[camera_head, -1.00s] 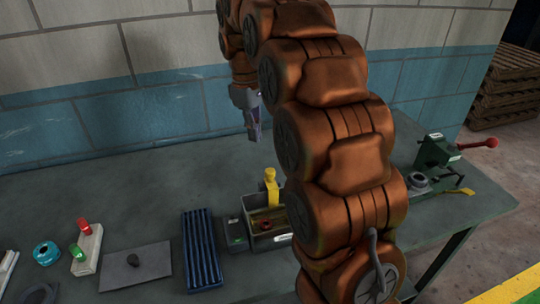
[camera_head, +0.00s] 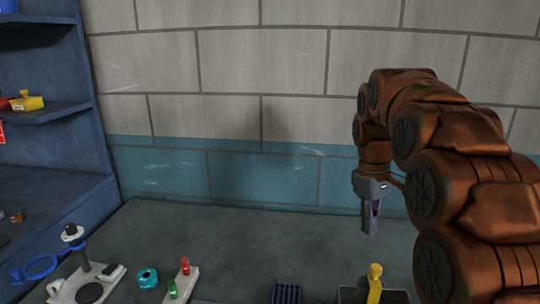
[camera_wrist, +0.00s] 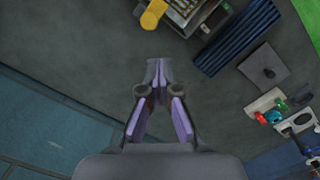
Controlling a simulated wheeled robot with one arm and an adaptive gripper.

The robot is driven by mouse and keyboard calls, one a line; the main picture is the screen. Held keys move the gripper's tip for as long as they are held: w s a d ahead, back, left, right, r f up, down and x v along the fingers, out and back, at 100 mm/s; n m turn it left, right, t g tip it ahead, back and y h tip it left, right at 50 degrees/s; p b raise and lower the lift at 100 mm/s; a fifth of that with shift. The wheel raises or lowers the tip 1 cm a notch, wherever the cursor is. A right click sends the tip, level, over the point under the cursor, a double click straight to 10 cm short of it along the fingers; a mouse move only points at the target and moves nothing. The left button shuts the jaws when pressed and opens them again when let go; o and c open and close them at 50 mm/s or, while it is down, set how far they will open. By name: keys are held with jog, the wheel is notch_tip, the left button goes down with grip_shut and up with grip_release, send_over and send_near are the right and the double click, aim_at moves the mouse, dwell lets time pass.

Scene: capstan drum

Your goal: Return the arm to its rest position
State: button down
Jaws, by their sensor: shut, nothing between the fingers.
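My arm is the copper-brown jointed one at the right of the head view, arched up and over with its end pointing down. My gripper (camera_head: 370,226) hangs above the back part of the grey bench (camera_head: 240,235), near the tiled wall. It is shut and empty, its purple fingertips together. The wrist view also shows my gripper (camera_wrist: 157,64) over bare bench top, with nothing touching the fingers.
A yellow-handled piece (camera_head: 375,278) stands at a box by the front edge of the head view. A blue ribbed tray (camera_head: 286,294), a teal ring (camera_head: 147,278), a block with red and green knobs (camera_head: 183,284) and a stand (camera_head: 83,262) lie leftward. Blue shelves (camera_head: 50,150) stand far left.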

jog(key=s+a+f+m, duration=0.2)
jog(key=s+f, duration=0.2)
jog(key=s, duration=0.6)
jog(key=s+a+f+m, duration=0.2)
jog(key=s+a+f, duration=0.1)
jog(key=s, duration=0.7)
jog(key=s+a+f+m, duration=0.1)
jog(key=s+f, duration=0.4)
jog(key=s, duration=0.6)
jog(key=shift+a+f+m+g+y, duration=0.3)
jog(key=shift+a+f+m+g, duration=0.1)
jog(key=shift+a, duration=0.3)
